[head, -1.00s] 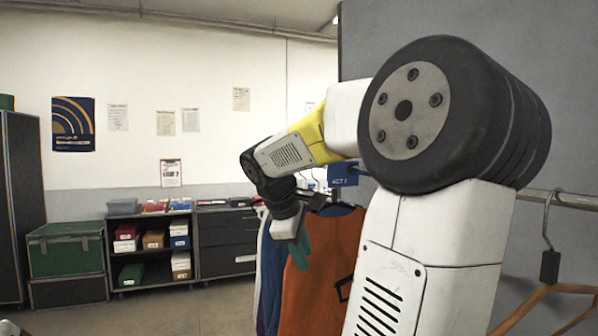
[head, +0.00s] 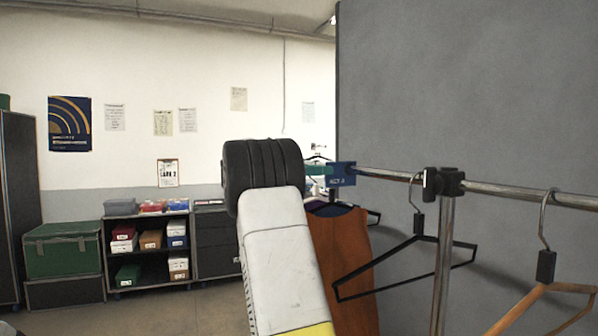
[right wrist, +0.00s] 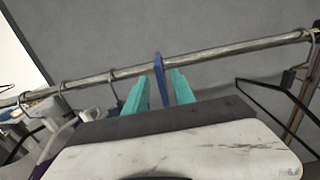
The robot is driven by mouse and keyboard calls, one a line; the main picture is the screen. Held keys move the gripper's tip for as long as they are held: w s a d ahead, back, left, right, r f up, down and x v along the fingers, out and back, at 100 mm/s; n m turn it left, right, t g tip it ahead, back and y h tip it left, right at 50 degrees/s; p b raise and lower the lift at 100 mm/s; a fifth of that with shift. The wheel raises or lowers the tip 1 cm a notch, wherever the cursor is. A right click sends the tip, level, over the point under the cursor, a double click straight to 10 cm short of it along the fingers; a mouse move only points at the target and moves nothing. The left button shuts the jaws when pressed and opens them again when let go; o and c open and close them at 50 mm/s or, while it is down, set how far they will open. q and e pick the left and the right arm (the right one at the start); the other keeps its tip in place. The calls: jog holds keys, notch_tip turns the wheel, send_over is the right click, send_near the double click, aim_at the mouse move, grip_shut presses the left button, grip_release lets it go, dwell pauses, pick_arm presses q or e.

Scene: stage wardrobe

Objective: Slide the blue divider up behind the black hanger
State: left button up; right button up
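The blue divider (head: 341,174), marked "ACT 2", hangs on the metal rail, left of the black hanger (head: 405,243) in the head view. The empty black hanger hooks over the rail just left of the upright post. My right gripper (head: 319,169) is at the divider, its teal finger partly hidden behind my arm. In the right wrist view, its two teal fingers (right wrist: 160,88) stand on either side of the divider (right wrist: 159,77), with grey gaps showing on both sides. The black hanger (right wrist: 285,105) also shows at the right there. My left gripper is not in view.
The rail (head: 500,190) runs right past a black clamp (head: 443,182) on the post. A wooden hanger (head: 545,290) hangs right of the post. An orange garment (head: 345,260) hangs below the divider. A grey panel (head: 470,90) stands behind. Shelves are far left.

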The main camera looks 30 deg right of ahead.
aim_at(341, 174)
jog(key=shift+s+d, duration=0.15)
jog(key=shift+d, duration=1.5)
jog(key=shift+c, duration=0.4)
grip_shut()
